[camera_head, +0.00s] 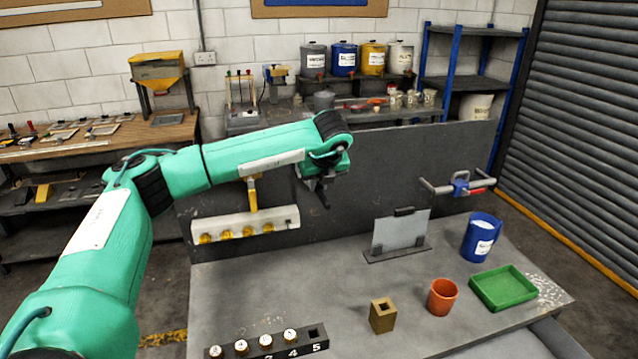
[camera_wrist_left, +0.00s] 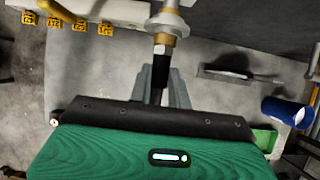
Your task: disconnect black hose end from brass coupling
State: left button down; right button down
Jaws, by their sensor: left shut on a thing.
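In the left wrist view, the brass coupling (camera_wrist_left: 166,24) is at the top centre, with a silver collar just below it. The black hose end (camera_wrist_left: 161,72) lies directly below and in line with the coupling; I see no clear gap between them. My left gripper (camera_wrist_left: 164,92) is shut on the black hose end, with a grey finger on each side. In the head view my left gripper (camera_head: 318,192) is in front of the dark upright panel, right of the white manifold. The hose end and coupling cannot be made out there, behind my arm and gripper. My right gripper is not in view.
The white manifold (camera_head: 245,226) has a yellow lever (camera_head: 252,194) and yellow tags. On the bench are a numbered black rack (camera_head: 218,352), a brass-coloured block (camera_head: 382,316), an orange cup (camera_head: 442,296), a green tray (camera_head: 505,287) and a blue container (camera_head: 481,238). The bench centre is clear.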

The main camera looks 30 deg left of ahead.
aim_at(324, 197)
pick_arm(q)
jog(key=shift+s+d+f, duration=0.1)
jog(key=shift+s+d, duration=0.05)
jog(key=shift+s+d+b, duration=0.2)
jog(key=shift+d+b, duration=0.05)
jog(key=shift+b, duration=0.1)
jog(key=shift+s+d, duration=0.1)
jog(key=shift+s+d+b, duration=0.4)
jog(key=shift+d+b, duration=0.05)
jog(key=shift+s+d+b, duration=0.6)
jog(key=shift+s+d, duration=0.15)
jog(key=shift+d, duration=0.15)
jog(key=shift+s+d, duration=0.1)
